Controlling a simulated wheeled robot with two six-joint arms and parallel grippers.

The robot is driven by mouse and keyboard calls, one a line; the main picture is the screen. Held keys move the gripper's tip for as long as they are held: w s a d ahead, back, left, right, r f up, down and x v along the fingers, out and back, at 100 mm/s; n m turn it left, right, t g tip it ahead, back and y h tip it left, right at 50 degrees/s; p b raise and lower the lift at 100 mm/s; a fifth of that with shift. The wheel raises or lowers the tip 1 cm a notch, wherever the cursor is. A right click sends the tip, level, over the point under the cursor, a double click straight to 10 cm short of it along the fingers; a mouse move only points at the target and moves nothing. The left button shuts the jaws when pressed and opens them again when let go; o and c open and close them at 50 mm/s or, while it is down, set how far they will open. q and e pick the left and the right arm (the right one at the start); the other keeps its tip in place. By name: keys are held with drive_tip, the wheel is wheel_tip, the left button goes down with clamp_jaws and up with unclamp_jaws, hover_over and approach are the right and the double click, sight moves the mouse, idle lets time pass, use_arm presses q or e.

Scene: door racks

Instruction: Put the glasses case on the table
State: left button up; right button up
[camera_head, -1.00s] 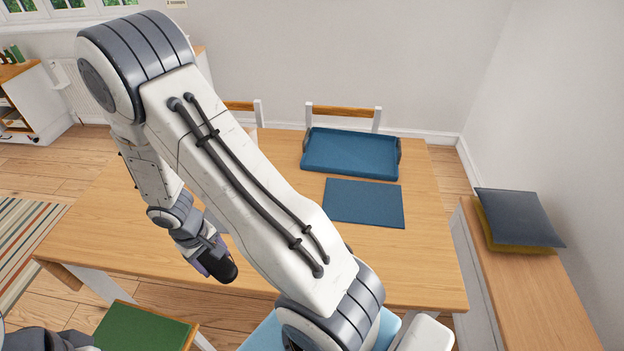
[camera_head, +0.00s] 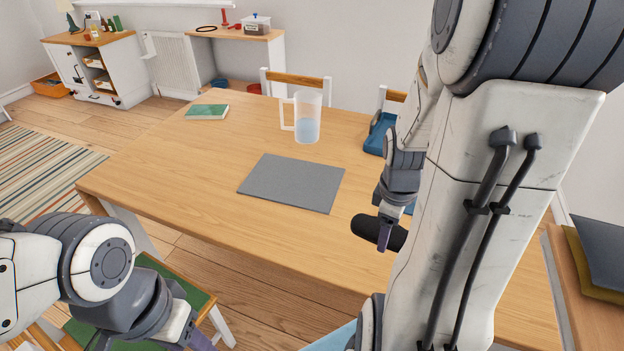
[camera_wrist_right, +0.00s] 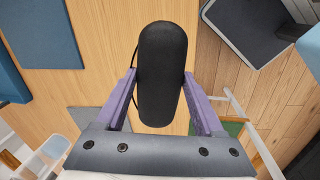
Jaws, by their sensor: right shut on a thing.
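The black, rounded glasses case (camera_head: 377,232) shows in the head view over the near part of the wooden table (camera_head: 190,170). It also fills the middle of the right wrist view (camera_wrist_right: 161,75). My right gripper (camera_head: 388,218) is shut on it, with one purple finger on each side in the right wrist view. I cannot tell exactly how high the case is above the tabletop. My left gripper (camera_head: 192,341) is at the bottom edge of the head view, mostly cut off, so its opening is not clear.
A grey mat (camera_head: 292,182), a clear jug (camera_head: 307,118) and a green book (camera_head: 207,112) are on the table. A blue tray (camera_head: 377,135) is partly behind my right arm. A green-seated chair (camera_head: 147,265) stands at the near left. The table's left part is mostly clear.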

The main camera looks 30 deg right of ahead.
drive_tip(key=shift+n, duration=0.7)
drive_tip(key=s+f+b, duration=0.1)
drive_tip(key=s+d+f+b, duration=0.1)
drive_tip(key=s, duration=0.1)
drive_tip(key=shift+s+f, duration=0.1)
drive_tip(key=shift+f, duration=0.05)
drive_tip(key=w+p, duration=0.1)
drive_tip(key=w+f+p, duration=0.2)
drive_tip(key=p, duration=0.1)
drive_tip(key=shift+w+a, duration=0.15)
drive_tip(key=shift+w, duration=0.2)
drive_tip(key=w+f, duration=0.1)
drive_tip(key=w, duration=0.1)
drive_tip(key=w+f+b, duration=0.1)
drive_tip(key=w+f, duration=0.1)
drive_tip(key=w, duration=0.1)
drive_tip(key=w+f, duration=0.2)
drive_tip(key=shift+w+a, duration=0.1)
drive_tip(key=shift+w, duration=0.25)
use_arm(q)
drive_tip(key=shift+f+b, duration=0.85)
drive_tip(key=shift+f, duration=0.35)
use_arm(e)
drive_tip(key=shift+f, duration=1.95)
